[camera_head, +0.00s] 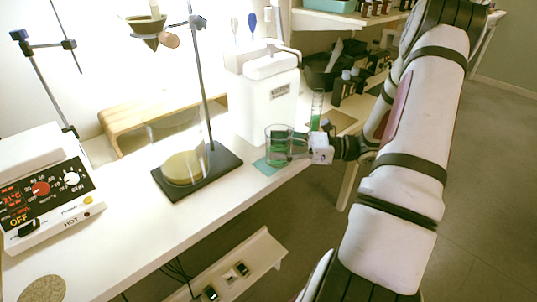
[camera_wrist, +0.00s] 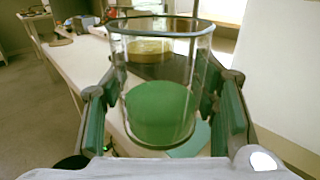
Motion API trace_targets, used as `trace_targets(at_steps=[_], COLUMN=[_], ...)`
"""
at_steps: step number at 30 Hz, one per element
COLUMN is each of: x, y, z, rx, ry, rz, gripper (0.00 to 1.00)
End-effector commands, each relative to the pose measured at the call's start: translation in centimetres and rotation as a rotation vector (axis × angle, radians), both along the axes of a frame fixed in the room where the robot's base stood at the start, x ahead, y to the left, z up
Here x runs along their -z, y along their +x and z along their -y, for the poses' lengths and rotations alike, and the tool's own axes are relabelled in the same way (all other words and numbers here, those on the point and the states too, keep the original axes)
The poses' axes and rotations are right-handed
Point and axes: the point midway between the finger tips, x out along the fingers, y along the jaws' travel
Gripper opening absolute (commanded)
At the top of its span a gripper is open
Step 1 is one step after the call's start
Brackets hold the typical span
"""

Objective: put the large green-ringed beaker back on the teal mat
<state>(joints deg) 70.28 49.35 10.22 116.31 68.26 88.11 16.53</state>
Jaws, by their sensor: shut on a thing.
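The large clear glass beaker (camera_head: 279,147), with green in its lower part, is upright between the fingers of my gripper (camera_head: 296,147). In the wrist view the beaker (camera_wrist: 161,107) fills the space between the dark green pads of my gripper (camera_wrist: 163,108), which is shut on it. The teal mat (camera_head: 266,168) lies on the bench directly under or just below the beaker, which hides part of it. A piece of the mat (camera_wrist: 192,140) also shows beside the beaker's base in the wrist view. I cannot tell whether the base touches the mat.
A dark stand base (camera_head: 222,168) with an upright rod and a glass vessel with yellowish contents (camera_head: 183,166) are to the left. A white machine (camera_head: 268,98) stands behind the beaker. A graduated cylinder (camera_head: 316,108) is close behind my gripper. The bench's front edge is near.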

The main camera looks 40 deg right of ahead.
Motion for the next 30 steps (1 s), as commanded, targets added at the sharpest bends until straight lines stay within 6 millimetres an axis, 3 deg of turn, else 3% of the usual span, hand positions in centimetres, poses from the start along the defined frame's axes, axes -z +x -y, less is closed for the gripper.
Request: trace_targets(at_steps=[3,12,18,30], x=[0.2,0.4,3.7,4.1], y=[1.7,4.0,3.8,3.7], z=[-0.1,-0.2,-0.2,-0.1], rx=[-0.001,-0.002,0.0,0.0], ry=[-0.001,0.0,0.003,0.001], rz=[0.002,0.003,0.0,0.001], gripper=[0.17,0.17,0.17,0.17])
